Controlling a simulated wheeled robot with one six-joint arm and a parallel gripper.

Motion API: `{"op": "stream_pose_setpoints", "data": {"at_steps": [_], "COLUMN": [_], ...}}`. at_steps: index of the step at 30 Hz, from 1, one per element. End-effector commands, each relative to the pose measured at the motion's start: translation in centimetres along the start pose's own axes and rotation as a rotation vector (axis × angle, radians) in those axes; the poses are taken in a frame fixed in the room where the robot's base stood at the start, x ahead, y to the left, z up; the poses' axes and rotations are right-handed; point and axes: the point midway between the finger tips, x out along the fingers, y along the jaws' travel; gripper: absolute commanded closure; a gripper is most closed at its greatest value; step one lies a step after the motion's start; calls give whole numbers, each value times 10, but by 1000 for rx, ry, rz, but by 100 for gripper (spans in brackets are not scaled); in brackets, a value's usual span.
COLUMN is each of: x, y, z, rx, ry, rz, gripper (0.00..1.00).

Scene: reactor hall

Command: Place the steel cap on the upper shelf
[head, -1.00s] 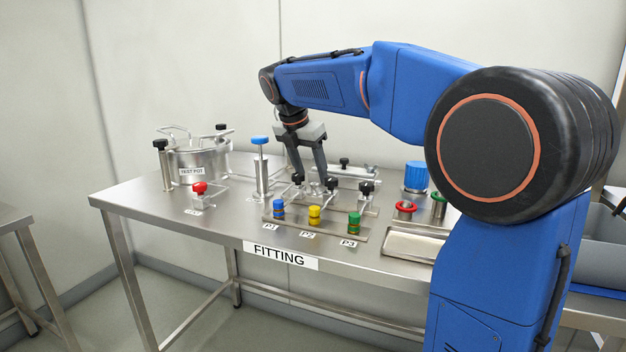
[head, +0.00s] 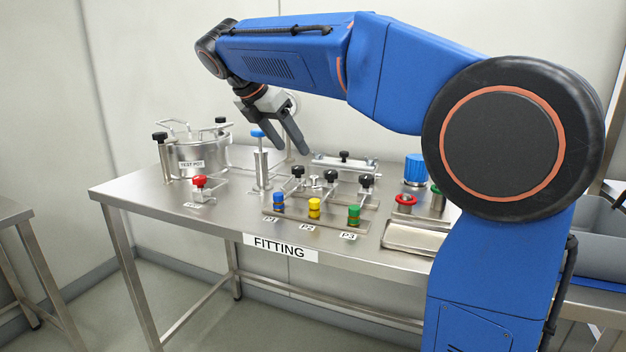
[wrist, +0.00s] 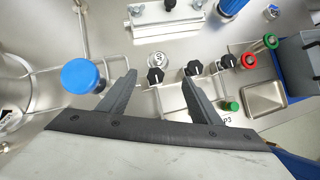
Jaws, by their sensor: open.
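A small round metal piece (head: 316,181), which looks like the steel cap, sits on the bench fitting between the black knobs. In the wrist view its round top (wrist: 158,59) carries a dark mark and lies just beyond the fingertips. I cannot make out an upper shelf in either view.
Black knobs (head: 331,177) stand close around the metal piece. Blue, yellow (head: 314,212) and green pieces stand in front. The blue-topped plunger (head: 262,170), test pot (head: 197,157) and red knob (head: 199,182) are left. A shallow tray (head: 412,238) is right.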

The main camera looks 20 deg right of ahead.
Motion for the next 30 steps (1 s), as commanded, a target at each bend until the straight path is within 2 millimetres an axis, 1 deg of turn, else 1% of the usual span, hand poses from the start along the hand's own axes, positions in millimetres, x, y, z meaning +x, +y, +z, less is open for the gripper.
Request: {"op": "stream_pose_setpoints", "data": {"at_steps": [1, 4, 8, 11, 14, 27, 30], "x": [-5, -12, -19, -17, -6, 70, 85], "y": [2, 4, 5, 5, 5, 5, 5], "z": [-8, -17, -23, -24, -22, -8, -6], "rx": [3, 25, 46, 54, 56, 55, 55], "ry": [-35, -101, -154, -170, -172, -170, -170], "rz": [0, -1, 4, 5, 5, 3, 3], "gripper": [42, 42, 42, 42, 42, 42, 42]}}
